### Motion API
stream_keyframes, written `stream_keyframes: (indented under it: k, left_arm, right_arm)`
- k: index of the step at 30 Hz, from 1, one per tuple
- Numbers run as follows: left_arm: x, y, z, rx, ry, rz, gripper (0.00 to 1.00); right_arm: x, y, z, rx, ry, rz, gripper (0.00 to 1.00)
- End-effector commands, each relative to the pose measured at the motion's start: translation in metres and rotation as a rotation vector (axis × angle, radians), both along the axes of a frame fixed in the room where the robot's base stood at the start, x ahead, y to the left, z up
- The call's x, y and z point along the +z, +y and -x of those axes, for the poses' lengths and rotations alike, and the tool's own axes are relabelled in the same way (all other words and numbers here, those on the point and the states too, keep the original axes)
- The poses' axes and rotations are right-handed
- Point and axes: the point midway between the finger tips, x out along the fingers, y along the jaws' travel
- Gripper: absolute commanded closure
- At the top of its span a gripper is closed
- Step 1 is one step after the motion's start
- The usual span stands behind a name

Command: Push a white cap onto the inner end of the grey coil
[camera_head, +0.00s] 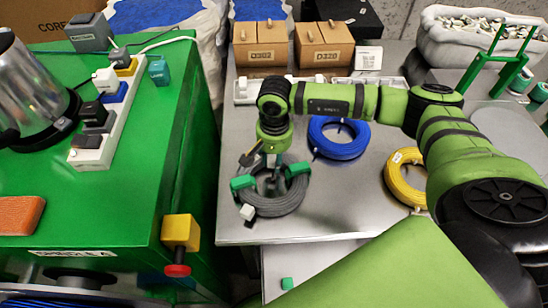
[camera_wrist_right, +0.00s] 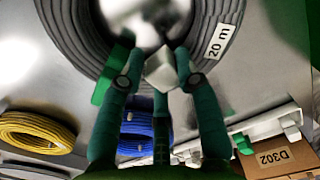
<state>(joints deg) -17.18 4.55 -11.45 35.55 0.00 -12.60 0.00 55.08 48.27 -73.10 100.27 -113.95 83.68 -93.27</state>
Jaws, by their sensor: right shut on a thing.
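The grey coil (camera_head: 272,208) lies on the metal table, with green clips (camera_head: 243,182) on its left and right sides. A white cap (camera_head: 247,212) sits at its lower-left outer edge. My right gripper (camera_head: 270,172) points down over the coil's open middle. In the right wrist view my right gripper (camera_wrist_right: 160,66) is shut on a white cap (camera_wrist_right: 160,72), with the grey coil (camera_wrist_right: 70,35) and its "20 m" label just beyond. The inner end is hidden, so I cannot tell if the held cap touches it. My left gripper is not in view.
A blue coil (camera_head: 338,150) and a yellow coil (camera_head: 393,180) lie to the right, partly under my arm. Brown boxes (camera_head: 260,52) stand at the back. A green bench (camera_head: 120,190) with a yellow-and-red switch (camera_head: 180,233) stands left. The table's front edge is close to the grey coil.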

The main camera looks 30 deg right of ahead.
Motion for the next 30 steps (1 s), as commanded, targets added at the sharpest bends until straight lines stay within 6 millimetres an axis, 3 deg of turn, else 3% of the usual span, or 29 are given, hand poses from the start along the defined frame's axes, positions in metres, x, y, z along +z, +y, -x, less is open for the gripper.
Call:
stream_keyframes:
  k: [30]
  left_arm:
    - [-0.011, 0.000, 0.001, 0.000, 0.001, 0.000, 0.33]
  right_arm:
    - [-0.006, 0.000, 0.000, 0.000, -0.001, 0.001, 0.80]
